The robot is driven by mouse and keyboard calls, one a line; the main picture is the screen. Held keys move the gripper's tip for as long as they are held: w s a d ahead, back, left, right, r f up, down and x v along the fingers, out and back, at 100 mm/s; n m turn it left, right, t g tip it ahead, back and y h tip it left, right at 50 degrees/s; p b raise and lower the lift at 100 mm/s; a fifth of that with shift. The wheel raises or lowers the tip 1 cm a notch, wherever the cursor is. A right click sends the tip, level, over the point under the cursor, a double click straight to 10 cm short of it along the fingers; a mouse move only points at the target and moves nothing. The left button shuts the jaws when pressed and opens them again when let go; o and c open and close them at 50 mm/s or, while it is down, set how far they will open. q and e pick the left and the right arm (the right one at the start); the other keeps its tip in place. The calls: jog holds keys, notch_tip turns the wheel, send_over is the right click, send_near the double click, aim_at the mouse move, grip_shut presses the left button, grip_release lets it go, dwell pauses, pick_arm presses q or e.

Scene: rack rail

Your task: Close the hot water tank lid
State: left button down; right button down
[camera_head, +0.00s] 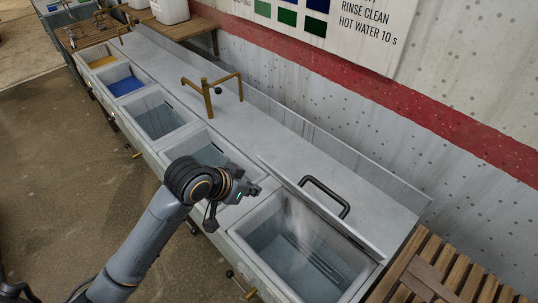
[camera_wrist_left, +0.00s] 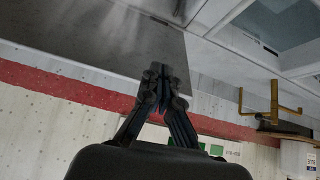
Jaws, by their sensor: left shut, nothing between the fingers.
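The hot water tank (camera_head: 262,262) is the rightmost basin, with pale steam over it. Its lid (camera_head: 335,228) stands raised along the back edge, seen nearly edge-on, with a black bar handle (camera_head: 326,190) on its far side. My left gripper (camera_head: 257,190) is shut and empty, just left of the tank and the lid's left end. In the left wrist view my gripper (camera_wrist_left: 166,84) points at a grey panel (camera_wrist_left: 120,42) with whitish haze, which looks like the lid; I cannot tell whether they touch. My right gripper is in neither view.
More basins line the counter (camera_head: 260,135) to the left, one with blue liquid (camera_head: 125,86). A brass tap (camera_head: 209,98) rises from the counter. A slatted wooden table (camera_head: 440,275) is at the right. A wall with a red stripe (camera_head: 400,97) runs behind.

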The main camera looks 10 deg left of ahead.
pick_arm(q)
notch_tip(320, 180, up, 9)
jog(key=m+t+h, duration=0.1)
send_over(269, 164)
jog(key=s+a, duration=0.2)
jog(key=s, duration=0.1)
jog(key=w+f+p, duration=0.1)
jog(key=f, duration=0.1)
jog(key=w+d+f+p, duration=0.1)
jog(key=f+p, duration=0.1)
jog(key=f, duration=0.1)
jog(key=w+d+f+p, duration=0.1)
jog(key=f+p, duration=0.1)
jog(key=f, duration=0.1)
jog(key=shift+w+d+f, duration=0.1)
jog(key=shift+w+d, duration=0.05)
jog(key=shift+w, duration=0.1)
jog(key=shift+s+a+f+p, duration=0.1)
jog(key=shift+s+a+p, duration=0.15)
jog(key=shift+s+p, duration=0.1)
jog(key=shift+w+f, duration=0.1)
jog(key=shift+w+d, duration=0.1)
